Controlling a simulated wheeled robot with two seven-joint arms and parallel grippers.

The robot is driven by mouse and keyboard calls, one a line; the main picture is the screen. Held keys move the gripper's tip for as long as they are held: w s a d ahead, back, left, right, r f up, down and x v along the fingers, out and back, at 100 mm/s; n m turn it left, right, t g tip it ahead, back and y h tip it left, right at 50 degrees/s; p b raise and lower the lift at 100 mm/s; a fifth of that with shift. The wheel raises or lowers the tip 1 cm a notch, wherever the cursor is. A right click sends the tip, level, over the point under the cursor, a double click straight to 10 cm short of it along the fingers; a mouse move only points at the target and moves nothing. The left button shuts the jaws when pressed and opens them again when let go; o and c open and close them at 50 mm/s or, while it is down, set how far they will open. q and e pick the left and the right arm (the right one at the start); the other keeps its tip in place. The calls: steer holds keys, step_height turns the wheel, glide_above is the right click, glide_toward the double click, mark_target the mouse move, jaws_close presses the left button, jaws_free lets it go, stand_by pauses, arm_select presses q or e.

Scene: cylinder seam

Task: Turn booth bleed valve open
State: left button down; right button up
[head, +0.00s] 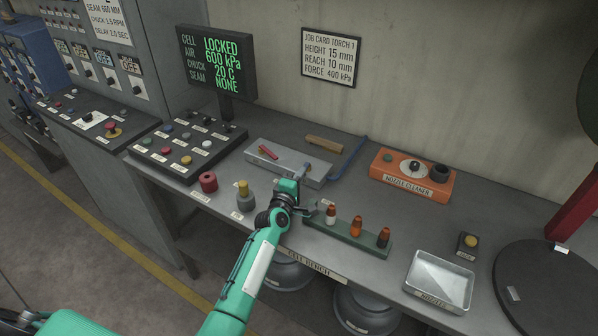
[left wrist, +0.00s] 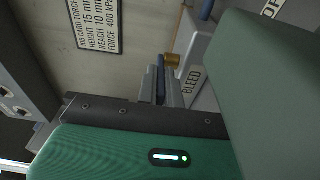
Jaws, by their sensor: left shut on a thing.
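In the head view my left gripper (head: 304,190) is at the front right end of the grey tray on the bench, and the arm and gripper mostly hide the valve there. How far the handle is turned cannot be told. My right gripper is not in view.
A green rack (head: 347,237) with orange, white and dark nozzles stands right of the gripper. A yellow-topped grey part (head: 245,198) stands to its left. A blue hose (head: 350,158) and orange nozzle cleaner (head: 411,178) lie behind.

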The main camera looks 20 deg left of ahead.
arm_select(q)
steer(key=c, duration=1.5)
jaws_free()
steer(key=shift+c, duration=0.2)
steer(key=s, duration=0.4)
steer(key=s+b, duration=0.1)
steer(key=s, duration=0.4)
steer(key=s+a+b, duration=0.1)
steer(key=s, duration=0.3)
steer(key=shift+s, duration=0.4)
